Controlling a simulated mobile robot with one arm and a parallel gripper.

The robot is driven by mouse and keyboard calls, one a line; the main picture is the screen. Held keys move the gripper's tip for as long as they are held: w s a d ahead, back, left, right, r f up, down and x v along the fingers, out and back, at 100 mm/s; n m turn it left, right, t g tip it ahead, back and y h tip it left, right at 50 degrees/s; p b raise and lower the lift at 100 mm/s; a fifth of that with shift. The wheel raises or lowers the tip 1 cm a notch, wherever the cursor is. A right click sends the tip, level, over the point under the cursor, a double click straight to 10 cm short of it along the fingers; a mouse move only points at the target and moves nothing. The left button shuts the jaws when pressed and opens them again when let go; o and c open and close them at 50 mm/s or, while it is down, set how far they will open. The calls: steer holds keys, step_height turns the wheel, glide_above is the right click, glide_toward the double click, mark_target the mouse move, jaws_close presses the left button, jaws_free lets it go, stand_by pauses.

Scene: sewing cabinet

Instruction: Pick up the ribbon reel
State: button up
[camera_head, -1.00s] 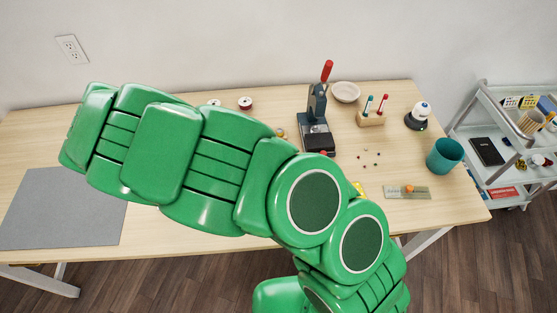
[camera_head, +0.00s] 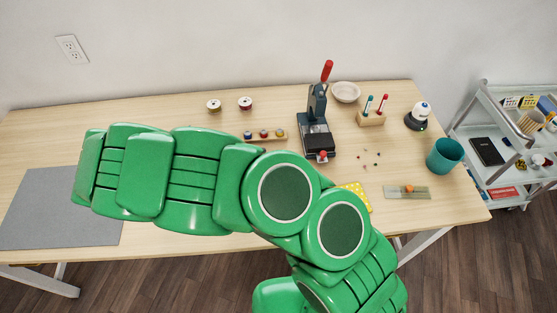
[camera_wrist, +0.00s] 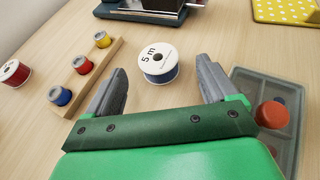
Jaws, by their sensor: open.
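The ribbon reel (camera_wrist: 158,62) shows in the wrist view as a short upright reel with a white top marked "5 m", a dark centre hole and blue ribbon around its side. It stands on the table, just ahead of and between the fingertips. My gripper (camera_wrist: 160,74) is open and empty, with one grey finger on each side of the reel's near space. I see no finger touching it. In the head view my arm hides the gripper and this reel.
A wooden rack (camera_wrist: 88,80) with three coloured spools lies close left of my gripper. A clear compartment box (camera_wrist: 290,92) with an orange-red knob (camera_wrist: 272,114) sits close right. Ahead stand a hand press (camera_head: 316,133) and a yellow dotted pad (camera_head: 357,196). Two reels stand at the back.

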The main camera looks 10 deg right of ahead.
steer(key=shift+x, duration=1.95)
steer(key=shift+w+a, duration=0.1)
steer(key=c, duration=1.1)
